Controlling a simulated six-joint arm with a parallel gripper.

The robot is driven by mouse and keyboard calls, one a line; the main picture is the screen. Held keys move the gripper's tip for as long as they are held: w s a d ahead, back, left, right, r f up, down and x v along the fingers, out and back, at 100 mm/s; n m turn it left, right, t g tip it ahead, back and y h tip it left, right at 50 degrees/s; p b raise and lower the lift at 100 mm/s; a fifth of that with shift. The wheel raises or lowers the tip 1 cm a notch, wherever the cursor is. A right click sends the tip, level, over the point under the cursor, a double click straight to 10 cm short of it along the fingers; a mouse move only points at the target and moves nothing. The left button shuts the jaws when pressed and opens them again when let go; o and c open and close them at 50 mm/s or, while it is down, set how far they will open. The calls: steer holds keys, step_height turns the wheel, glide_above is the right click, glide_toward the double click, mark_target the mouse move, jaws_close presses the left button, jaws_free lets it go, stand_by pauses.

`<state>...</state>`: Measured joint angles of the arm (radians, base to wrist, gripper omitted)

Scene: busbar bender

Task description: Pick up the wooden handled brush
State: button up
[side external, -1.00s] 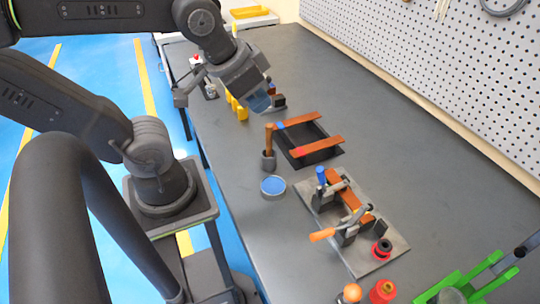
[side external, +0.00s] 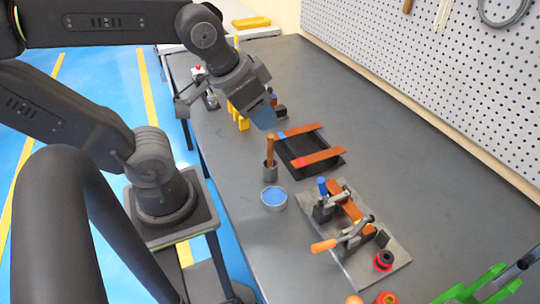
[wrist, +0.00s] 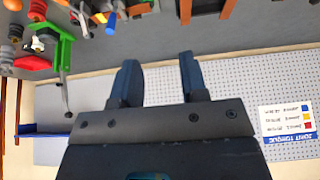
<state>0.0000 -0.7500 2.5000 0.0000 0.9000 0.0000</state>
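The wooden handled brush (side external: 269,150) stands upright, handle up, in a small dark cup (side external: 270,172) on the grey bench in the side view. Its bristles are hidden in the cup. My gripper (side external: 265,114) is in the air above and behind the brush, apart from it. In the wrist view my gripper (wrist: 160,75) has its two fingers spread with nothing between them. I cannot make out the brush in the wrist view.
A dark tray (side external: 296,148) with copper bars lies right of the brush. A round tin with blue contents (side external: 274,197) stands in front. A clamp fixture (side external: 392,258) is at lower right, and yellow pieces (side external: 239,118) stand behind.

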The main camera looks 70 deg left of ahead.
mark_target(270, 146)
steer(key=shift+o, duration=0.6)
step_height(270, 146, down, 16)
steer(key=s+d+m+t+y, duration=0.15)
steer(key=m+t+y, duration=0.35)
steer(key=m+y, duration=1.5)
steer(key=w+a+m+h, duration=0.1)
steer(key=w+a, duration=0.1)
steer(key=a, duration=0.1)
steer(key=w+a+m+h, duration=0.2)
steer(key=w+a, duration=0.1)
steer(key=a, duration=0.1)
steer(key=w+a+m+h, duration=0.2)
steer(key=w+a, duration=0.1)
steer(key=shift+w+a+r, duration=0.1)
steer(key=shift+a+r, duration=0.05)
steer(key=shift+a, duration=0.2)
